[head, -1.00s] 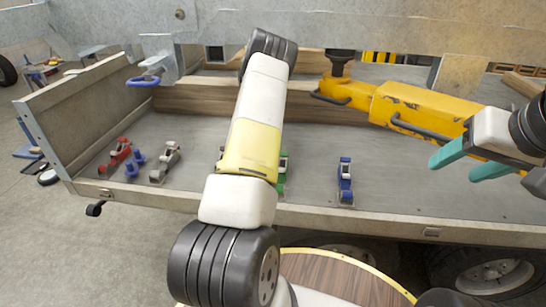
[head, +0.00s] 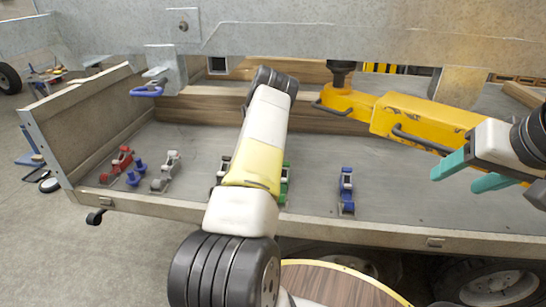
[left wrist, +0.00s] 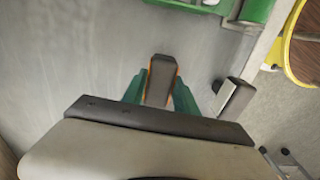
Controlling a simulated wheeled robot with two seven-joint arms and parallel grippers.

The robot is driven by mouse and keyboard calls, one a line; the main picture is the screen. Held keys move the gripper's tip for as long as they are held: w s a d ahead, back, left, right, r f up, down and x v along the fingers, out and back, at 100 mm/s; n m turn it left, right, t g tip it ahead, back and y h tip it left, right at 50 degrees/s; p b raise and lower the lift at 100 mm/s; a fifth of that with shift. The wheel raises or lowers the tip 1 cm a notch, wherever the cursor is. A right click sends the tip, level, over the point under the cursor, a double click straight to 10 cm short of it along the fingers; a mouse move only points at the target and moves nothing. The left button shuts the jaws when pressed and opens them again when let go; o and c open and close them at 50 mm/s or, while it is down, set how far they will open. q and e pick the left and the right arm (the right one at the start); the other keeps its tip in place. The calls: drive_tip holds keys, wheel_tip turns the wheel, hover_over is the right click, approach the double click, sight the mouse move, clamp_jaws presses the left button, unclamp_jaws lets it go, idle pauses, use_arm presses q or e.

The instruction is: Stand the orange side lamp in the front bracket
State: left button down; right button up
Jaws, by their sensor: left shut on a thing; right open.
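The orange side lamp (left wrist: 162,78) shows in the left wrist view as a dark grey block with thin orange edges. My left gripper (left wrist: 160,92) is shut on it, one teal finger on each side, over the grey trailer bed. In the head view my left arm hides this gripper and the lamp. A grey metal bracket (head: 160,70) with a blue loop (head: 146,91) hangs below the beam at the upper left; I cannot tell if it is the front bracket. My right gripper (head: 464,172) is open and empty at the right.
On the trailer bed (head: 415,195) lie red (head: 121,160), grey (head: 167,172), green (head: 284,184) and blue (head: 346,188) clamp-like tools. A yellow machine part (head: 425,122) lies near my right gripper. The steel beam (head: 330,40) crosses above.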

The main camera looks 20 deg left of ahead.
use_arm(q)
drive_tip(key=shift+f, duration=0.15)
drive_tip(key=c, duration=0.9)
unclamp_jaws()
drive_tip(key=shift+c, duration=0.2)
